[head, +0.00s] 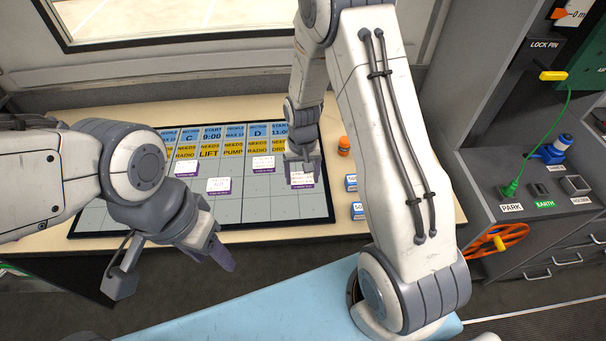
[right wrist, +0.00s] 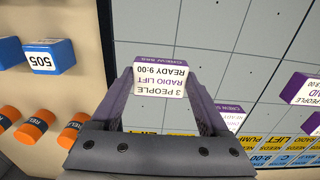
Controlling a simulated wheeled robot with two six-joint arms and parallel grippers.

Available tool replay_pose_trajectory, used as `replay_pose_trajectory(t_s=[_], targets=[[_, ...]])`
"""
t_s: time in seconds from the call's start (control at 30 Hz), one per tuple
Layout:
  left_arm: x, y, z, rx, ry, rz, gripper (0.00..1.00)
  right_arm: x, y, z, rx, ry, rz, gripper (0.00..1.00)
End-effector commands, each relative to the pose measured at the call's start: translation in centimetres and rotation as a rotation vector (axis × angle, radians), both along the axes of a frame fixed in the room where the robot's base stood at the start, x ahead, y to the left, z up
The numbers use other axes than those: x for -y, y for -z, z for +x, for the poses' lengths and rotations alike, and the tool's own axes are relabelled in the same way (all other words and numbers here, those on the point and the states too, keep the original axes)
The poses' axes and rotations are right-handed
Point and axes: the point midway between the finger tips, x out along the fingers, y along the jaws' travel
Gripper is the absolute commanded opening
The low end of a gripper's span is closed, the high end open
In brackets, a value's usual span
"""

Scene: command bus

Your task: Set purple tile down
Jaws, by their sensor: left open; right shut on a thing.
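My right gripper (head: 302,162) is shut on a purple tile (head: 302,181) with a white printed top, over the right part of the gridded board (head: 225,209). In the right wrist view the tile (right wrist: 160,80) sits between the fingertips and reads "3 PEOPLE, RADIO LIFT, READY 9:00". I cannot tell whether it touches the board. Other purple-edged tiles lie on the board: one left of centre (head: 218,186), one higher (head: 263,163), and one at upper left (head: 186,169). My left gripper (head: 217,252) is open and empty, in front of the board's near edge.
Blue blocks, one marked 505 (right wrist: 42,58), and orange cylinders (right wrist: 34,122) stand beside the board on the cream desk (head: 50,238). A grey console with a green cable (head: 541,145) and orange reel (head: 497,240) is at right. The board's lower row looks clear.

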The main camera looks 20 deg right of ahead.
Motion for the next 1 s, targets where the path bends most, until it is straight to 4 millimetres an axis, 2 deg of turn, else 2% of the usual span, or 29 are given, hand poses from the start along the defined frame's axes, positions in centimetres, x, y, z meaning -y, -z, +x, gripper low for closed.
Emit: replay_pose_trajectory(t_s=[0.2, 0.23, 0.27, 0.5, 0.67, 1.0], targets=[[0.0, 0.3, 0.0, 0.0, 0.0, 0.0, 0.5, 0.0, 0.4, 0.0, 0.0, 0.0, 0.0, 0.23], [0.0, 0.2, 0.0, 0.0, 0.0, 0.0, 0.5, 0.0, 0.4, 0.0, 0.0, 0.0, 0.0, 0.87], [0.0, 0.2, 0.0, 0.0, 0.0, 0.0, 0.5, 0.0, 0.3, 0.0, 0.0, 0.0, 0.0, 0.98], [0.0, 0.2, 0.0, 0.0, 0.0, 0.0, 0.5, 0.0, 0.2, 0.0, 0.0, 0.0, 0.0, 1.0], [0.0, 0.1, 0.0, 0.0, 0.0, 0.0, 0.5, 0.0, -0.9, 0.1, 0.004, 0.0, 0.0, 1.0], [0.0, 0.6, 0.0, 0.0, 0.0, 0.0, 0.5, 0.0, -7.9, 0.1, 0.006, 0.0, 0.0, 1.0]])
